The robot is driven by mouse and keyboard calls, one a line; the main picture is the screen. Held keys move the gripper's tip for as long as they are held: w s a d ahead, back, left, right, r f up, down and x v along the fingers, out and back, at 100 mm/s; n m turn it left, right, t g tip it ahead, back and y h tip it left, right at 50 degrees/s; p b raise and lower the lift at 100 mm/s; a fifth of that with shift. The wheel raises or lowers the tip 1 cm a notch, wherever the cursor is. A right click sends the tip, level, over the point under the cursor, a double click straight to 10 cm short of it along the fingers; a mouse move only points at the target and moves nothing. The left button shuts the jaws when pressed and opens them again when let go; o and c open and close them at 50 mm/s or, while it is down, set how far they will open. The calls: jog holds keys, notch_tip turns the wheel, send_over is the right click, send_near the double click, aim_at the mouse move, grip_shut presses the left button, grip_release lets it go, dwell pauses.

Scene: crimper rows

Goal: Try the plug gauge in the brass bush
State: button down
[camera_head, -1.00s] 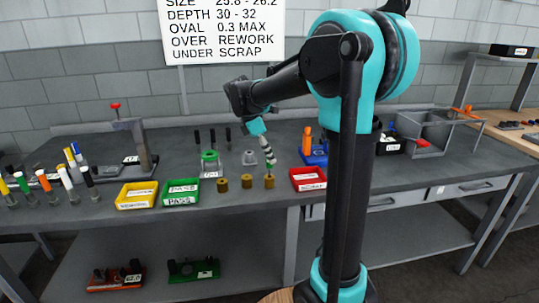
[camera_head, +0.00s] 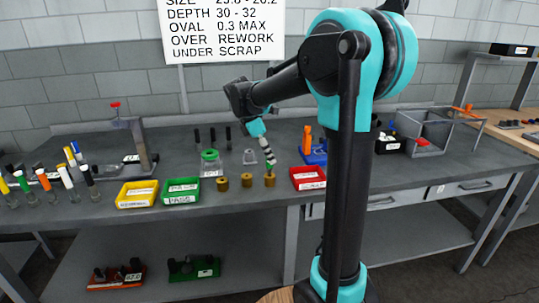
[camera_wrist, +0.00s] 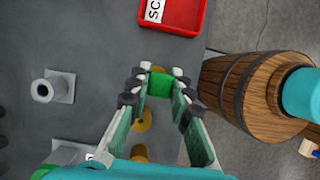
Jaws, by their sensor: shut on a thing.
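My gripper (camera_head: 268,153) is shut on the plug gauge, a small green piece (camera_wrist: 160,85) between the fingertips in the wrist view. In the head view, my gripper points down just above the rightmost brass bush (camera_head: 270,180). The gauge's lower end is hidden, so I cannot tell whether it is in the bush. Two more brass bushes, the middle one (camera_head: 247,180) and the left one (camera_head: 222,184), stand in the same row. They also show in the wrist view, the nearer one (camera_wrist: 145,119) partly behind my fingers.
A red tray (camera_head: 308,178) lies right of the bushes; green (camera_head: 181,191) and yellow (camera_head: 137,194) trays lie left. Behind stand a grey holder (camera_head: 249,157) and a green-topped one (camera_head: 210,158). A blue stand (camera_head: 315,153) with an orange piece is near my arm.

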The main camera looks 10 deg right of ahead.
jog(key=shift+f, duration=1.1)
dwell(0.5)
jog(key=shift+r, duration=0.15)
dwell(0.7)
jog(key=shift+r, duration=3.5)
